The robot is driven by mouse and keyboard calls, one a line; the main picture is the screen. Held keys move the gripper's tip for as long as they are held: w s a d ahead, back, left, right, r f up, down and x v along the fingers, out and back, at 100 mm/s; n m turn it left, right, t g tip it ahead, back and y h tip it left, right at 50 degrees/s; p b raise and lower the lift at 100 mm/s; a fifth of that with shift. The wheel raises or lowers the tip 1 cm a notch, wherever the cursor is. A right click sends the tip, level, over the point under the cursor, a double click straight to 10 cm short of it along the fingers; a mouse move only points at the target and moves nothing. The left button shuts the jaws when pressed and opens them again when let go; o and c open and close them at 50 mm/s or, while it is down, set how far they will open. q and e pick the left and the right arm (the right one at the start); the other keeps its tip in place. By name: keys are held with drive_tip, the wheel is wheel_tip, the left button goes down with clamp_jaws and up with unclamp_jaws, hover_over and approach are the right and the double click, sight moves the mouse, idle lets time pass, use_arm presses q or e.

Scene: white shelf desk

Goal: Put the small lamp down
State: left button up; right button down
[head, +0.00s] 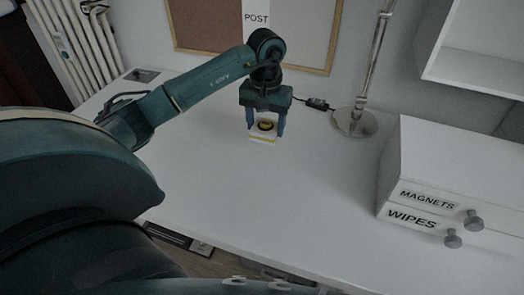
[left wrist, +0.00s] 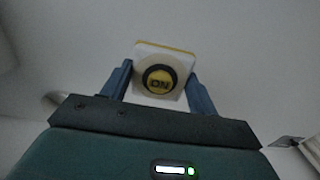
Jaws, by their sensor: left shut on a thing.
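The small lamp (head: 263,130) is a square white and yellow block with a dark ring around a yellow centre. In the left wrist view the small lamp (left wrist: 160,76) shows the word "ON" on its round yellow centre. My left gripper (head: 265,125) is shut on it, with a blue finger at each side. The fingers of the left gripper (left wrist: 160,88) also show in the left wrist view. The lamp is over the white desk (head: 300,190); I cannot tell whether it touches the surface. My right gripper is not in view.
A metal lamp stand (head: 355,121) stands right of the gripper, with a small black box (head: 318,104) on a cord beside it. A white drawer unit (head: 450,165) labelled MAGNETS and WIPES is at the right. The desk's middle and front are clear.

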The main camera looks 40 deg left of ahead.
sight(265, 158)
use_arm(q)
wheel_tip(265, 158, down, 8)
drive_tip(key=shift+f, duration=0.15)
idle(0.3)
drive_tip(key=shift+f, duration=0.1)
drive_tip(key=o, duration=0.6)
drive_tip(key=shift+f, duration=0.1)
drive_tip(key=shift+c, duration=0.2)
drive_tip(key=o, duration=0.5)
drive_tip(key=shift+c, duration=0.2)
